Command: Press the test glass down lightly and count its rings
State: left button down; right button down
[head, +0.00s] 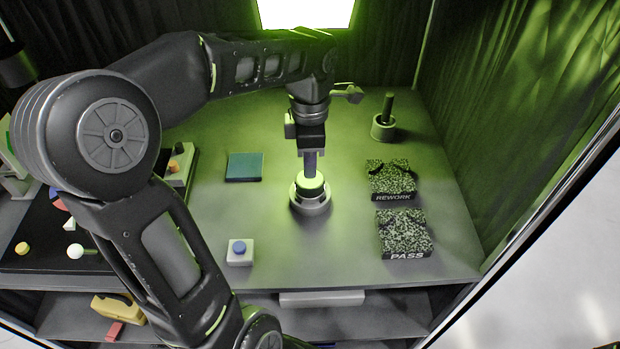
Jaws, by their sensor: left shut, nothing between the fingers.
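The fingers hide part of the glass's upper face. I cannot make out separate rings at this size. My right gripper is not in view.
A blue-buttoned box (239,252) stands at the front and a teal pad (244,167) at left. Speckled REWORK (390,178) and PASS (403,232) blocks lie at right. A dark rod stands in a round cup (383,128) behind. Dark curtains enclose the table (350,265).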

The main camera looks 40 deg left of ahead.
pick_arm(q)
jog(key=shift+r+p, duration=1.95)
jog(key=shift+r, duration=1.05)
